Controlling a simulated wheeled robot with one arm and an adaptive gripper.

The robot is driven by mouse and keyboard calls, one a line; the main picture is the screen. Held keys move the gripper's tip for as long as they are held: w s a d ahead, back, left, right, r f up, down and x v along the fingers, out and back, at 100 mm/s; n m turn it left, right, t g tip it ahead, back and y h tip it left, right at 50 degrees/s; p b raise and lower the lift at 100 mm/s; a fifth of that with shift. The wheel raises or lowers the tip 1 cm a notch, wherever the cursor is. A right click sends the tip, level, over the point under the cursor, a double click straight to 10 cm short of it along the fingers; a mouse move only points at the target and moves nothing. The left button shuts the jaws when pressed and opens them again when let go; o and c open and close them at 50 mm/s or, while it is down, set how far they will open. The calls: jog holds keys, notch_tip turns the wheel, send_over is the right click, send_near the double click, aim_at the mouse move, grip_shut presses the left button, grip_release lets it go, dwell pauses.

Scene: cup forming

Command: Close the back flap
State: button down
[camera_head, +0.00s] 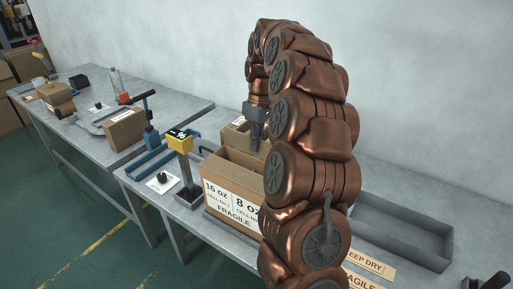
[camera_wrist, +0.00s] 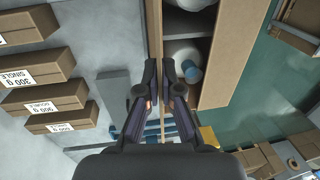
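The open carton (camera_head: 231,185) stands on the near table, its front printed "16 oz", "8 oz" and "FRAGILE". In the wrist view, a wide brown panel (camera_wrist: 228,55) runs along its right side and a thin brown edge (camera_wrist: 155,25) along its left; I cannot tell surely which is the back flap. Grey-white round items (camera_wrist: 187,70) show inside. My gripper (camera_head: 255,132) points down over the carton's back side. In the wrist view its fingertips (camera_wrist: 160,72) are close together at the thin edge, with only a narrow gap. Contact is unclear. My arm hides the carton's right part.
A yellow-headed display post (camera_head: 180,142) stands left of the carton. An empty grey tray (camera_head: 400,232) lies to the right. Several small labelled boxes (camera_wrist: 38,68) stand on the table behind the carton. A second table (camera_head: 190,103) is at the left.

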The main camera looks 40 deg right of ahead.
aim_at(254, 155)
jog(key=h+b, duration=0.1)
jog(key=a+h+b, duration=0.1)
jog(key=b, duration=0.1)
jog(key=t+h+b, duration=0.1)
jog(key=b, duration=0.1)
jog(key=shift+s+a+f, duration=0.2)
jog(key=shift+s+f, duration=0.1)
jog(key=shift+f, duration=0.05)
jog(key=h+b, duration=0.1)
jog(key=b, duration=0.1)
jog(key=a+t+h+b, duration=0.1)
jog(key=h+b, duration=0.1)
jog(key=b, duration=0.1)
jog(key=shift+s+a+f, duration=0.15)
jog(key=shift+s+f, duration=0.05)
jog(key=h+b, duration=0.1)
jog(key=b, duration=0.1)
jog(key=a+t+h+b, duration=0.1)
jog(key=h+b, duration=0.1)
jog(key=f+h+b, duration=0.1)
jog(key=shift+s+a+t+h+b, duration=0.2)
jog(key=shift+s+t+h+b, duration=0.1)
jog(key=shift+t+b, duration=0.1)
jog(key=shift+a+f+t+h+b, duration=0.2)
jog(key=shift+t+h+b, duration=0.2)
jog(key=shift+h+b, duration=0.7)
jog(key=shift+r, duration=0.1)
jog(key=c, duration=1.4)
grip_release()
jog(key=shift+o, duration=0.2)
